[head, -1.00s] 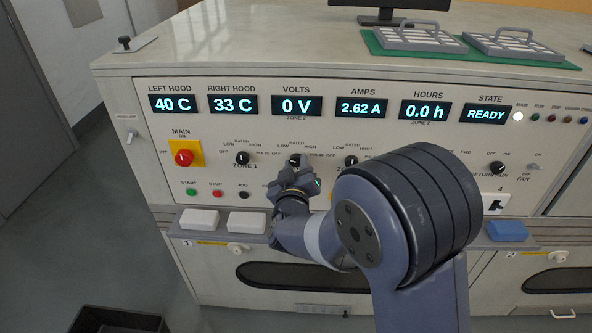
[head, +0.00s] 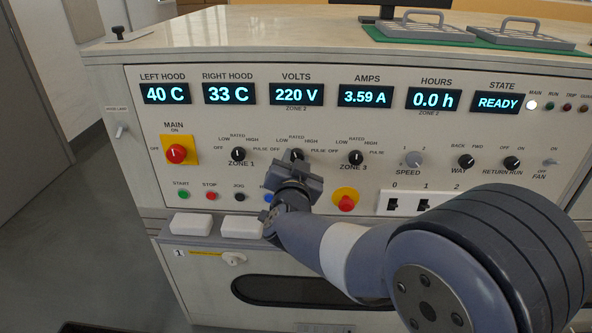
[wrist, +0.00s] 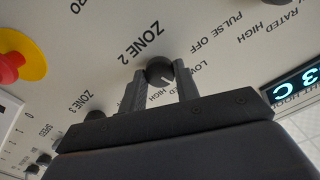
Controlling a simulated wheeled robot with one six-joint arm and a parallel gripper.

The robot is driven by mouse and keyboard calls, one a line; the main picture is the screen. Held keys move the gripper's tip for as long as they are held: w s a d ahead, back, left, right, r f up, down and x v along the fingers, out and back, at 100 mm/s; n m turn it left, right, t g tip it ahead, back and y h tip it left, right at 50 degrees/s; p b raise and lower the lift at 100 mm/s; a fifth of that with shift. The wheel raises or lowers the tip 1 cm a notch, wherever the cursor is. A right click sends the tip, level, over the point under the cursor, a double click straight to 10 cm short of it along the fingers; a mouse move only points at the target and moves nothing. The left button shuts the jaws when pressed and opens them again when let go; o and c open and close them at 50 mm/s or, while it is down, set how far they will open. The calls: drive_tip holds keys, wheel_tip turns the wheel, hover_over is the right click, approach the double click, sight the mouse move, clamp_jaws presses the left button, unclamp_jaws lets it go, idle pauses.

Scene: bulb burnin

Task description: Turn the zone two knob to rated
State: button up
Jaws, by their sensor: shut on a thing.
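The zone two knob (head: 297,155) is a small black dial on the white panel, between the zone 1 knob (head: 238,154) and the zone 3 knob (head: 356,157). My gripper (head: 296,164) reaches it from below and partly hides it. In the wrist view the black knob (wrist: 160,68) sits between the two fingers of my gripper (wrist: 161,76), beside the ZONE 2 lettering, and the jaws are shut on it. A pale pointer mark shows on it; the exact setting is hard to read. The volts display (head: 296,95) reads 220 V and the amps display (head: 366,96) reads 3.59 A.
A red main switch (head: 176,154) on a yellow plate is at the left. A red button (head: 346,201) on a yellow plate sits right of my gripper. White blocks (head: 192,224) lie on the ledge below. The state display (head: 497,103) reads READY.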

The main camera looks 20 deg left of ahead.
drive_tip(key=shift+m+b, duration=0.95)
drive_tip(key=shift+m, duration=0.65)
drive_tip(key=o, duration=1)
drive_tip(key=p+v, duration=0.1)
drive_tip(key=v, duration=0.9)
drive_tip(key=shift+s+d, duration=0.2)
drive_tip(key=shift+s, duration=0.15)
